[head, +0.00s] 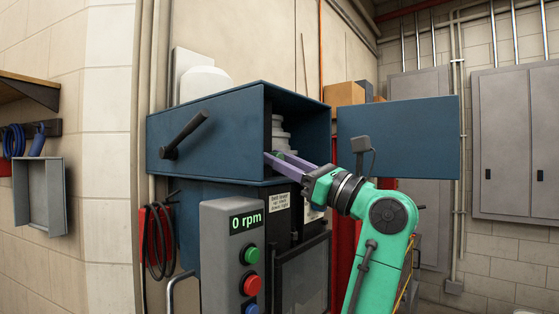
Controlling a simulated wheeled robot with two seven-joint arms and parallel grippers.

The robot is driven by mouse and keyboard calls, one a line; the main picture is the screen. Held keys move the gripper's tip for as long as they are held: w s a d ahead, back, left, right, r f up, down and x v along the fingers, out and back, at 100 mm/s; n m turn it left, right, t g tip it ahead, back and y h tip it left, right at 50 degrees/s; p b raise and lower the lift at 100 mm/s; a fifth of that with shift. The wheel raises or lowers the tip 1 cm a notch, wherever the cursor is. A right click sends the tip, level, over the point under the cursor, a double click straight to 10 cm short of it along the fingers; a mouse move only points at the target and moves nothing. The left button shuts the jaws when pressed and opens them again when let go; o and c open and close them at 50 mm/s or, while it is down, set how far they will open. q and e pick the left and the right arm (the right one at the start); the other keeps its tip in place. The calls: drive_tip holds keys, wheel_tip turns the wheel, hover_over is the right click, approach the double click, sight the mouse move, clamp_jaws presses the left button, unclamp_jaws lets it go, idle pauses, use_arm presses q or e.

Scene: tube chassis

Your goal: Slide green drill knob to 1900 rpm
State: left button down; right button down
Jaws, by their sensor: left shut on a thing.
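The green knob (251,255) is a round green button on the grey control panel (215,235), above a red and a blue one. The display (246,221) above it reads 0 rpm. My left gripper (274,157) reaches into the open blue housing (205,150), with its purple fingers beside a grey stepped pulley (281,135). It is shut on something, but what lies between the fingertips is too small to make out. The gripper is above and right of the green knob, apart from it. My right gripper is out of view.
The housing's blue door (400,135) stands open to the right, just behind my arm. A black lever (185,135) sticks out from the housing's front. Grey cabinets (515,145) line the right wall. A grey tray (40,195) hangs at left.

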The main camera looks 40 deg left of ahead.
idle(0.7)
use_arm(q)
wheel_tip(320, 180, up, 9)
drive_tip(key=p, duration=0.6)
drive_tip(key=shift+f, duration=0.15)
drive_tip(key=shift+d, duration=0.1)
drive_tip(key=c, duration=0.7)
unclamp_jaws()
drive_tip(key=shift+o, duration=0.5)
drive_tip(key=shift+f, duration=0.2)
